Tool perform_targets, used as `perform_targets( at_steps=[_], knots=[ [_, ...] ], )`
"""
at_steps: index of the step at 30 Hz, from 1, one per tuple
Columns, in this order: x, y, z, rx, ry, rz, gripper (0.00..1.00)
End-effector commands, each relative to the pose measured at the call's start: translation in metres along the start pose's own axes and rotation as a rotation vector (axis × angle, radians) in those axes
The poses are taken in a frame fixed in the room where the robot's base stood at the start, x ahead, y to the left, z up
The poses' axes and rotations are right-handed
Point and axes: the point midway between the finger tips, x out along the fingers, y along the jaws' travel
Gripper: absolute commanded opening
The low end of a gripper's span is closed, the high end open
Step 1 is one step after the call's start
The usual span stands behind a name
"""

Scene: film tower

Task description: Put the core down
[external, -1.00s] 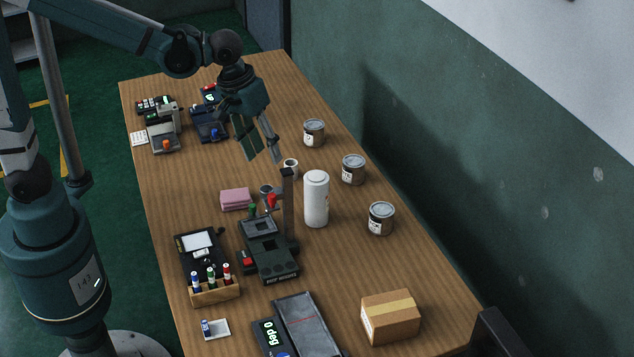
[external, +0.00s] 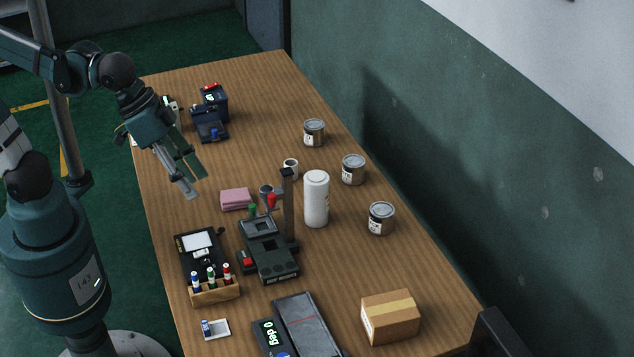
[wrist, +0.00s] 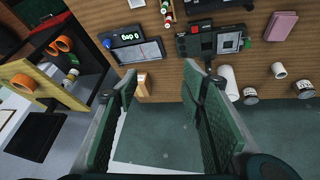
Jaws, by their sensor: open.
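My gripper (external: 196,183) is open in the external view, above the left side of the table with its fingers angled down to the right. In the wrist view my gripper (wrist: 160,75) shows two spread fingers with nothing between them. I cannot tell for sure which thing is the core. A small white ring-like piece (external: 291,168) stands behind the black column device (external: 268,258), apart from my gripper. It also shows in the wrist view, at right. Orange rolls (wrist: 63,44) lie in a shelf unit at left in the wrist view.
A white cylinder (external: 316,200) and grey cans (external: 353,170) stand right of the column device. A pink block (external: 236,199) lies to its left. A cardboard box (external: 390,317) and an angle gauge (external: 305,325) are at the front. The table's middle back is clear.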

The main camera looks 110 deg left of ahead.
Motion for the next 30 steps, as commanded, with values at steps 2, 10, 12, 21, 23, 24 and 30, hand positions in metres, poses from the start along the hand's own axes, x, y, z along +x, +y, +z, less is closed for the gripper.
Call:
perform_targets(
  at_steps=[2, 10, 12, 21, 23, 24, 30],
  knots=[
    [-0.005, 0.010, 0.016, 0.060, 0.012, 0.017, 0.41],
    [-0.020, 0.036, 0.062, 0.263, 0.062, 0.074, 0.41],
    [-0.023, 0.041, 0.073, 0.313, 0.077, 0.088, 0.41],
    [-0.029, 0.055, 0.106, 0.457, 0.118, 0.127, 0.41],
    [-0.030, 0.056, 0.108, 0.468, 0.122, 0.130, 0.41],
    [-0.030, 0.056, 0.109, 0.474, 0.123, 0.131, 0.41],
    [-0.030, 0.057, 0.110, 0.478, 0.125, 0.132, 0.41]
  ],
)
